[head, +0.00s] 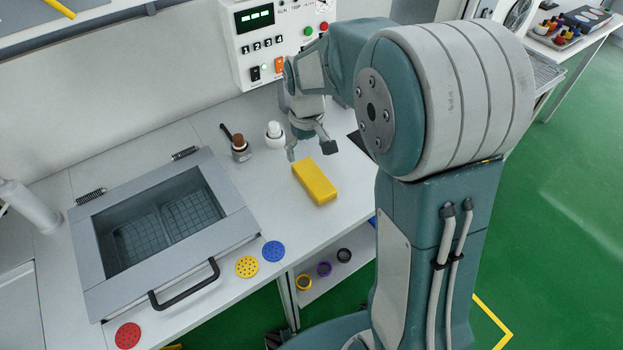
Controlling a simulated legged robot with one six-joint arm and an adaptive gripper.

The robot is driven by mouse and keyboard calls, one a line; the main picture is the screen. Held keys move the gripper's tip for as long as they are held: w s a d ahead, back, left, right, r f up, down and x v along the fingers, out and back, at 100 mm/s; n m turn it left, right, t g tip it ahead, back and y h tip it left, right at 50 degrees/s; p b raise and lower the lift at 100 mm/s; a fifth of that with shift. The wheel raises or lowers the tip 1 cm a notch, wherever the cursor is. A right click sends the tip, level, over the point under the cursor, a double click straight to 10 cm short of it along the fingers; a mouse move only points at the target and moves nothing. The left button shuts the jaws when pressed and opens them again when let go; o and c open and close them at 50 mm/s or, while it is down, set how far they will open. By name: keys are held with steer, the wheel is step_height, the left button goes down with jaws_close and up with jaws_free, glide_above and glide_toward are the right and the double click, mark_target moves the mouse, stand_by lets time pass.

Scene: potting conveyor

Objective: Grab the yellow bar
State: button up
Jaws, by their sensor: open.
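The yellow bar (316,181) is a plain rectangular block lying flat on the white worktop, near its front edge. My gripper (308,153) is open and empty. It points down just behind the bar in the head view, with its two fingers spread apart. The fingertips appear close to the bar's far end, but I cannot tell their exact height above the worktop. Nothing hides the top of the bar.
A brown-capped bottle (240,148) and a white bottle (274,135) stand left of my gripper. A control box (268,45) is behind. A lidded grey basin (232,229) with a black handle lies left. Coloured discs (247,267) lie along the front edge.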

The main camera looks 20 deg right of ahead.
glide_above(314, 177)
steer(key=f, duration=0.4)
steer(key=shift+w+a, duration=0.3)
steer(key=shift+a, duration=0.05)
steer(key=shift+d+f, duration=0.2)
steer(key=shift+f, duration=0.1)
steer(key=f, duration=0.4)
steer(key=shift+s+d+f, duration=0.1)
steer(key=shift+s+f, duration=0.15)
steer(key=shift+s, duration=0.05)
steer(key=shift+f, duration=0.35)
steer(key=shift+c, duration=0.6)
steer(key=c, duration=1)
